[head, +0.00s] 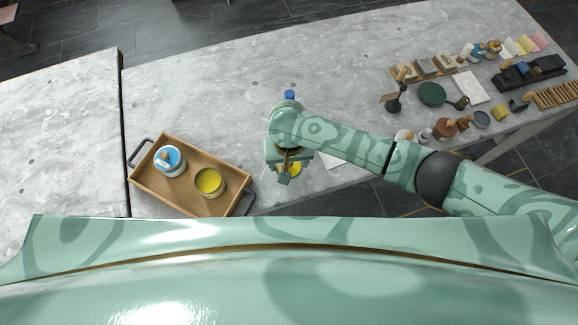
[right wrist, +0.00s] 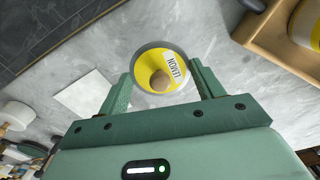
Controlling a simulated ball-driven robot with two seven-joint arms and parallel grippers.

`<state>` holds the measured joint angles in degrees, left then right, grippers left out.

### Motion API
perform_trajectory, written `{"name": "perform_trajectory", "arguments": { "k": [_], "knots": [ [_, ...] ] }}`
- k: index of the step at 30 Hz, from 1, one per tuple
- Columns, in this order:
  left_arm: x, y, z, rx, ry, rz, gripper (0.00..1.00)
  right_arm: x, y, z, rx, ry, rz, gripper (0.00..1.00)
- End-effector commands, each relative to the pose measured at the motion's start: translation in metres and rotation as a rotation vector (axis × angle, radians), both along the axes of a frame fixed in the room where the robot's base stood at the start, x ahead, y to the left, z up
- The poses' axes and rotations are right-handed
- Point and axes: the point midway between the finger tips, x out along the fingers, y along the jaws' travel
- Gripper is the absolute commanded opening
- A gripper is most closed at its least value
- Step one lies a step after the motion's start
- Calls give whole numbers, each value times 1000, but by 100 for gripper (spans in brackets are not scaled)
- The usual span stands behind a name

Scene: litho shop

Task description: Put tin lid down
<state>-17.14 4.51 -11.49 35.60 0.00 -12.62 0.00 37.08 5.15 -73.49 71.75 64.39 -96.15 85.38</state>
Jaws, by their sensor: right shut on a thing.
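My right gripper (head: 287,170) is shut on the tin lid (right wrist: 165,70), a round yellow disc with a grey rim, a wooden knob and a LEMON label. The lid sits between the two fingers in the right wrist view. In the head view only part of the yellow lid (head: 295,169) shows below the gripper, over the grey table to the right of the tray. I cannot tell whether it touches the table. An open tin with yellow inside (head: 209,182) stands in the wooden tray (head: 187,197). My left gripper is not in view.
A blue-lidded tin (head: 169,160) stands in the same tray, which has dark handles. A white sheet (right wrist: 72,103) lies near the lid. Several tools and pots, with a green disc (head: 432,94), crowd the right end of the table. The table's middle behind the gripper is mostly clear.

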Motion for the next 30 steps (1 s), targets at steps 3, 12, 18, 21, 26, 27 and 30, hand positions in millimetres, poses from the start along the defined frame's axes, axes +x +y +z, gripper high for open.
{"name": "perform_trajectory", "arguments": {
  "k": [3,12,18,21,26,27,30],
  "knots": [
    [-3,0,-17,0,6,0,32,0,0,-27,-1,3,-1,45],
    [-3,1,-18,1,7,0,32,0,0,-31,-1,-1,0,45],
    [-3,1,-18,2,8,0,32,0,0,-34,-1,-1,-1,86],
    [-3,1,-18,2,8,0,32,0,0,-34,-1,-1,0,88],
    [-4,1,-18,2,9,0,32,0,0,-34,-1,-1,0,88],
    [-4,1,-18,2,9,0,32,0,0,-33,-1,-1,0,88],
    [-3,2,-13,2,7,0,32,0,0,-23,1,-2,0,88]
  ]
}}
